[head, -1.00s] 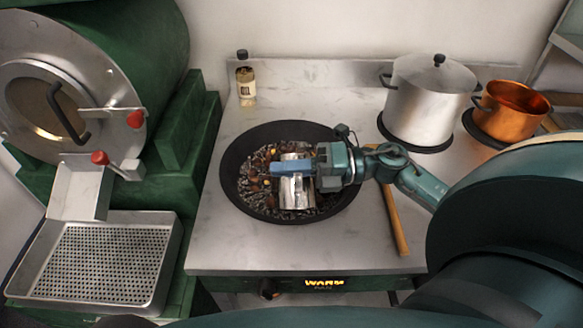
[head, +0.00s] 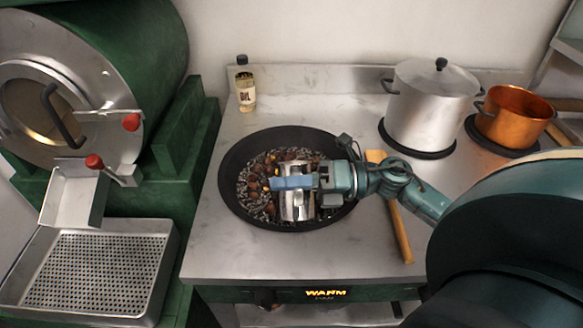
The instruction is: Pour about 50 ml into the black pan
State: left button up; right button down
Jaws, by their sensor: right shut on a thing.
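The black pan (head: 229,198) sits on the steel worktop and holds brown chestnuts and small dark and pale stones. My right gripper (head: 300,182) comes in from the right over the pan and is shut on a shiny metal cup (head: 297,205). The cup is over the right-middle part of the pan; whether it touches the contents and what is inside it I cannot tell. A bottle labelled OIL (head: 246,90) with a dark cap stands upright behind the pan. My left gripper is not in view.
A lidded steel pot (head: 430,105) and a copper pan (head: 510,118) stand at the back right. A wooden-handled tool (head: 400,230) lies right of the pan. A green drum machine (head: 120,50) with a perforated tray (head: 100,270) is at left. The worktop's front left is clear.

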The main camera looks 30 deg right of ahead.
jog(key=shift+s+r, duration=0.1)
dwell(0.5)
jog(key=shift+s+a+r, duration=0.1)
jog(key=shift+s+a, duration=0.05)
pick_arm(q)
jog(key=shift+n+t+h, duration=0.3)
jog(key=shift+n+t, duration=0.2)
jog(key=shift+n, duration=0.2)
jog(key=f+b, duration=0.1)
jog(key=b, duration=0.1)
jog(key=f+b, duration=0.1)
jog(key=b, duration=0.2)
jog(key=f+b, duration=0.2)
jog(key=b, duration=0.1)
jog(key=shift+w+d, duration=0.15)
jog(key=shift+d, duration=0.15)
pick_arm(e)
jog(key=s+a+f+n, duration=0.1)
jog(key=s+a+n, duration=0.2)
jog(key=s+n, duration=0.2)
jog(key=shift+s+f+n, duration=0.2)
jog(key=shift+s+n, duration=0.2)
jog(key=shift+n, duration=0.7)
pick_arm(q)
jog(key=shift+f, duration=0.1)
